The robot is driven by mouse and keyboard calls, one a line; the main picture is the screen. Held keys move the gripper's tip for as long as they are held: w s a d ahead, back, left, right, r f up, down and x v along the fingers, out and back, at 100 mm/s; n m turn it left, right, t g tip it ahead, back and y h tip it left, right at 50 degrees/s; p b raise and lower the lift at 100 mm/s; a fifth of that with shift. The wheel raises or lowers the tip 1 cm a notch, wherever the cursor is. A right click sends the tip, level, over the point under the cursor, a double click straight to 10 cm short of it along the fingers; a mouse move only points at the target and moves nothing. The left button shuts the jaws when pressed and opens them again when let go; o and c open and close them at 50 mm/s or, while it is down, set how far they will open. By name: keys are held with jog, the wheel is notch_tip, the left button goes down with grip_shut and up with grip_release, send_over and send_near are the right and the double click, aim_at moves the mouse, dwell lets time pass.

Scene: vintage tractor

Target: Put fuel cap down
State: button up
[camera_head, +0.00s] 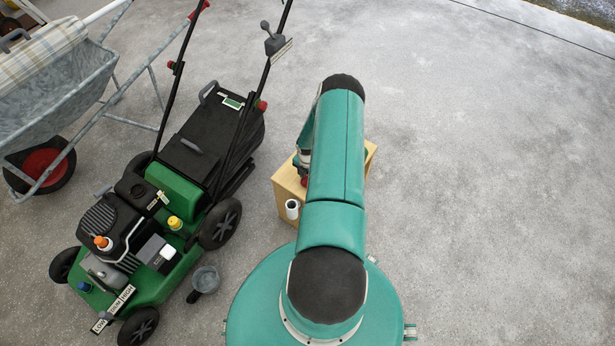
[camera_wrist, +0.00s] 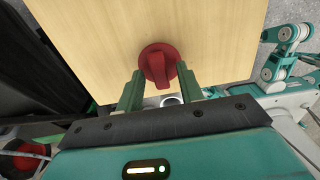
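The red fuel cap (camera_wrist: 158,66) is a round disc with a raised grip ridge. In the wrist view it shows against the pale wooden top, with the ridge towards me. My gripper (camera_wrist: 159,76) has its two green fingers spread, one on each side of the ridge, with clear space beside the ridge. Whether the fingertips touch the cap's rim cannot be told. The cap appears to lie on the wood, but any small gap under it is hidden. In the head view a bit of red shows at the wooden box (camera_head: 289,192), mostly behind my arm.
A green lawn mower (camera_head: 150,215) stands left of the box, with a grey wheelbarrow (camera_head: 60,85) behind it. A white cup-like item (camera_head: 292,209) is at the box's front. A small grey pan (camera_head: 205,280) lies on the floor. The concrete floor at right is clear.

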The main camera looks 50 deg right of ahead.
notch_tip(320, 180, up, 12)
dwell(0.4)
notch_tip(320, 180, up, 11)
jog(key=m+h, duration=0.1)
jog(key=m, duration=0.1)
send_over(307, 178)
jog(key=w+a, duration=0.2)
jog(key=w, duration=0.3)
jog(key=w+a+r+m+h, duration=0.15)
jog(key=a+r, duration=0.25)
jog(key=r, duration=0.4)
jog(key=w+a+r+m+t, duration=0.1)
jog(key=a+r+m, duration=0.1)
jog(key=a+r, duration=0.45)
jog(key=w+a+r+m, duration=0.2)
jog(key=a+r, duration=0.1)
jog(key=r, duration=0.6)
jog(key=s+a+r+m+t, duration=0.2)
jog(key=s+a+r+m, duration=0.3)
jog(key=a+r, duration=0.8)
jog(key=s+a+r+m+t+y, duration=0.1)
jog(key=s+a+r+m, duration=0.1)
jog(key=s+a, duration=0.4)
jog(key=s+a+r+m+t+y, duration=0.1)
jog(key=s+a+r+m, duration=0.2)
jog(key=s+a, duration=0.3)
jog(key=shift+a+r+m+t, duration=0.15)
jog(key=shift+a+m+t, duration=0.15)
jog(key=shift+a+m, duration=0.1)
